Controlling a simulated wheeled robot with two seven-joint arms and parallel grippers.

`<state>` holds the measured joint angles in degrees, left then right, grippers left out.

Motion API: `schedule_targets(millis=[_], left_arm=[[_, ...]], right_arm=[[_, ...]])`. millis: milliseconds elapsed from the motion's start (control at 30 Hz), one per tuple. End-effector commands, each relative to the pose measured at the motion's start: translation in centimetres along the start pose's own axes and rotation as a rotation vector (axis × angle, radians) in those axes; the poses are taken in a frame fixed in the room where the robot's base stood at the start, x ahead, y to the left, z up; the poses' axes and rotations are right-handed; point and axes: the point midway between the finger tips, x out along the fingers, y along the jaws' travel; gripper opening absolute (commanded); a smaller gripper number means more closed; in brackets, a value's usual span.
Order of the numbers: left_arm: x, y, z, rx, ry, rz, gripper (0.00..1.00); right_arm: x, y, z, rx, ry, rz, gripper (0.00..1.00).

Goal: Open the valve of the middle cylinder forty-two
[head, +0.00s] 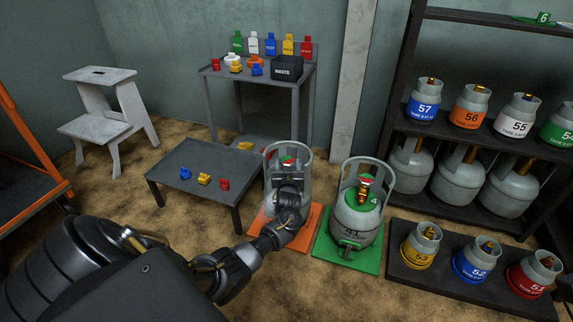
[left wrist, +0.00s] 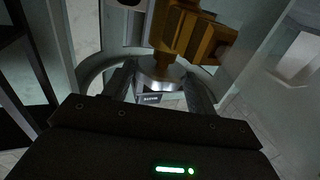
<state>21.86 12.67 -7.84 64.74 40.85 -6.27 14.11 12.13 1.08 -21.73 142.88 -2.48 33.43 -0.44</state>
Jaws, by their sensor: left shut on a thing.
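A grey gas cylinder (head: 270,205) stands upright on an orange mat (head: 306,236). Its number is hidden behind my left arm. My left gripper (head: 288,178) reaches inside its collar ring and is shut on part of its valve, whose red and green top (head: 288,160) shows just beyond. In the left wrist view, the brass valve body (left wrist: 195,32) stands above a round silver part (left wrist: 160,80), with the fingers (left wrist: 158,92) on both sides of that part. Another cylinder (head: 352,222), seemingly marked 41, stands to the right. My right gripper is out of view.
The second cylinder's green mat (head: 330,254) lies close on the right. A low dark table (head: 190,165) with small coloured pieces stands left. Behind are a grey trolley (head: 290,80) with tags and a waste box (head: 286,68). Shelves of cylinders (head: 485,140) fill the right.

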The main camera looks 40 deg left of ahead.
Motion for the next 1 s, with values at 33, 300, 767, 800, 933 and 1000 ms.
schedule_targets(millis=[33,300,767,800,933,1000], left_arm=[[0.06,0.02,-0.10,-0.001,0.001,-0.014,0.34],[0.03,-0.04,-0.08,0.002,0.000,-0.020,0.34],[-0.05,0.29,-0.03,0.001,-0.001,-0.014,0.79],[-0.06,0.33,-0.02,0.001,-0.001,-0.013,0.79],[-0.09,0.41,0.00,0.001,-0.001,-0.010,0.79],[-0.06,0.37,-0.03,0.002,0.001,-0.001,0.79]], right_arm=[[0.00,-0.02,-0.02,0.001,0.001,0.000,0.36],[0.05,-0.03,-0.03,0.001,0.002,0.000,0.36],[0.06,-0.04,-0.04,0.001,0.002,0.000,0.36],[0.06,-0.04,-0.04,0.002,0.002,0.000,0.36],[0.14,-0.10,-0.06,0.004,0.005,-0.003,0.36],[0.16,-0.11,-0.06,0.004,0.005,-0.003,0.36]])
